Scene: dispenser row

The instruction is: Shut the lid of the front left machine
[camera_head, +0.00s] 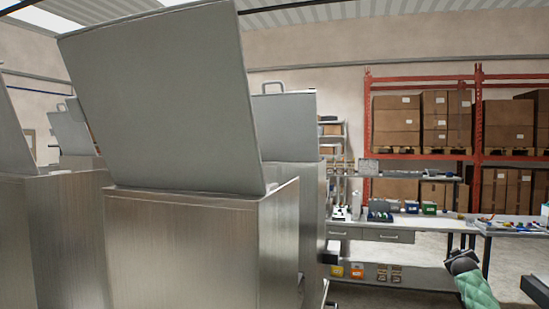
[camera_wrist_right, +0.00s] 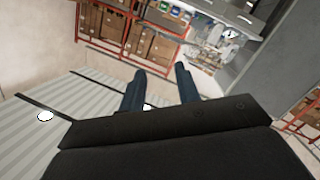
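A big brushed-steel machine (camera_head: 200,245) fills the middle of the head view. Its flat grey lid (camera_head: 165,95) stands open, tilted up and leaning back to the left. Another steel machine (camera_head: 50,235) is cut off at the left edge; part of its raised lid (camera_head: 12,130) shows. I cannot tell for sure which of them is the front left one. My right gripper (camera_wrist_right: 160,72) shows in the right wrist view, its two dark fingers apart with nothing between them. It does not touch any lid there. My left gripper is not in view.
More machines stand behind, one with a raised handled lid (camera_head: 290,120). A workbench (camera_head: 400,224) with small bins and red racks (camera_head: 367,130) with cardboard boxes are at the right. A dark and green jointed part (camera_head: 472,282) is at the lower right. Floor shows between machines and bench.

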